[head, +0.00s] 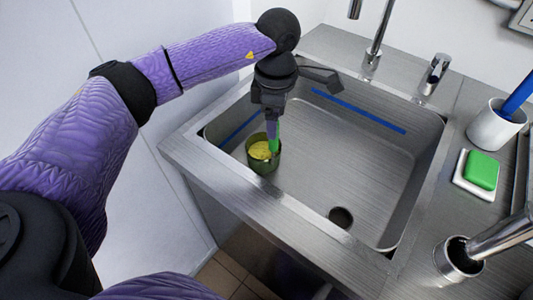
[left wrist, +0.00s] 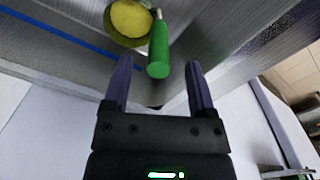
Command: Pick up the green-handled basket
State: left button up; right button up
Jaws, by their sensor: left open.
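The basket (head: 262,160) is a small dark olive-green cup with yellow contents, in the left part of the steel sink. Its green handle (head: 275,142) rises from it, partly hidden by my left gripper (head: 271,124). In the left wrist view the basket (left wrist: 127,24) is at the top, with the green handle (left wrist: 159,48) pointing down toward my gripper. The open left fingers (left wrist: 158,68) lie on either side of the handle's lower end, with a gap showing on both sides. My right gripper is not in view.
The sink (head: 370,150) has raised steel edges and a drain hole (head: 341,217); its right part is clear. A faucet (head: 375,45) stands behind. On the right counter are a white cup (head: 494,130), a green sponge (head: 482,170) and a metal cylinder (head: 457,262).

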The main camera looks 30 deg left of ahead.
pick_arm(q)
jog(key=f, duration=0.3)
jog(key=shift+a+f+b, duration=0.2)
jog(key=shift+f+b, duration=0.05)
jog(key=shift+b, duration=0.15)
jog(key=shift+r, duration=0.1)
grip_shut()
dwell(0.7)
